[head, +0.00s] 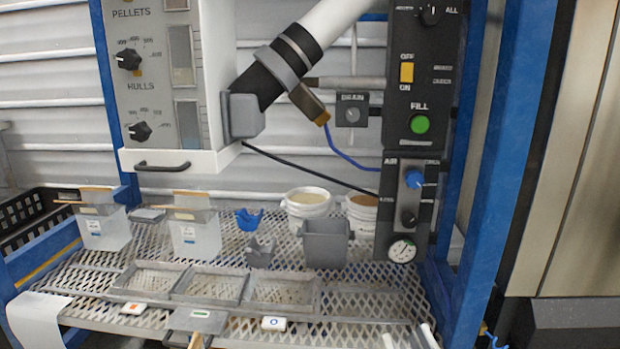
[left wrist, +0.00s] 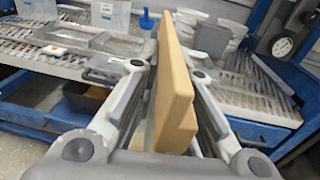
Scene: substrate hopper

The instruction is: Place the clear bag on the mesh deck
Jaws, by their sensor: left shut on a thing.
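Two clear bags with tan wooden strips across their tops stand on the mesh deck (head: 375,305), one at the far left (head: 103,228) and one right of it (head: 196,236). Their lower parts also show at the top of the left wrist view (left wrist: 110,16). My left gripper (left wrist: 172,65) is shut on a tan flat wooden piece (left wrist: 176,85), in front of the deck's edge. Whether a bag hangs from this piece is hidden. My right gripper (head: 408,338) is at the bottom edge of the head view, its pale fingertips apart with nothing seen between them.
Shallow metal trays (head: 212,287) lie mid-deck. A grey bin (head: 325,245), white buckets (head: 307,207) and a blue scoop (head: 249,219) stand behind. A control panel (head: 408,190) and blue post (head: 480,220) bound the right. Bare mesh lies right of the trays.

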